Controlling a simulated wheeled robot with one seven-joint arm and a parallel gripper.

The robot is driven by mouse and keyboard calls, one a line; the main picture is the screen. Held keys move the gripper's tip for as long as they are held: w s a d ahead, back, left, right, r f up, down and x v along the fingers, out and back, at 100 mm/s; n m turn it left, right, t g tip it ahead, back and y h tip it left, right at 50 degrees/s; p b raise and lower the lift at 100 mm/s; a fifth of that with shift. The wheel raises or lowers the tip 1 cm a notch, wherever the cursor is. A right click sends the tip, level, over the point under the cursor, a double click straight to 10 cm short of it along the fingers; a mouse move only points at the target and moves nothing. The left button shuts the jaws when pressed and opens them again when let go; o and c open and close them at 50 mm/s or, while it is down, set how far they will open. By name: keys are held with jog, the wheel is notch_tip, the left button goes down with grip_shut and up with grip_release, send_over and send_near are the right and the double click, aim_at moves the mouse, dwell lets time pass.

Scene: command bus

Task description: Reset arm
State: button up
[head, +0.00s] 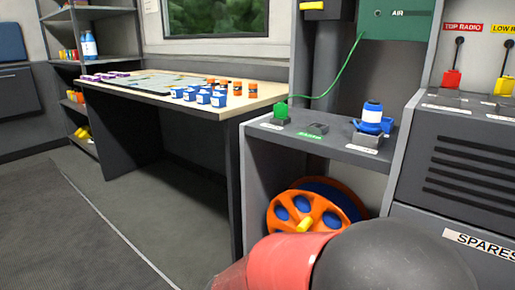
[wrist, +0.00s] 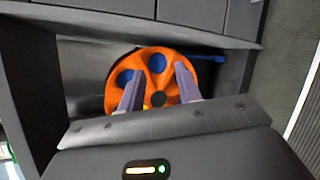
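My gripper (wrist: 158,92) shows in the wrist view with its two fingers apart and nothing between them. It points toward an orange reel (wrist: 148,62) with blue round parts, which sits in an open bay under the shelf. Whether the fingertips touch the reel I cannot tell. In the head view, the same reel (head: 285,212) stands in the bay with a yellow knob at its centre. My red and black arm parts fill the bottom of the head view, and the gripper is hidden there.
A table (head: 262,97) with blue and orange pieces stands left. A grey cabinet (head: 465,165) stands right. The left floor (head: 140,200) is clear.

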jog(key=s+d+r+m+g+y+p, duration=0.45)
jog(key=s+d+m+y, duration=0.2)
jog(key=s, duration=0.25)
jog(key=s+a+r+m+t+y+p, duration=0.2)
jog(key=s+r+m+t+y+p, duration=0.1)
jog(key=r, duration=0.7)
jog(key=s+m+y, duration=0.1)
jog(key=y, duration=0.1)
jog(key=shift+s+a+t+y, duration=0.2)
jog(key=shift+s+t+y, duration=0.05)
jog(key=shift+t+y, duration=0.1)
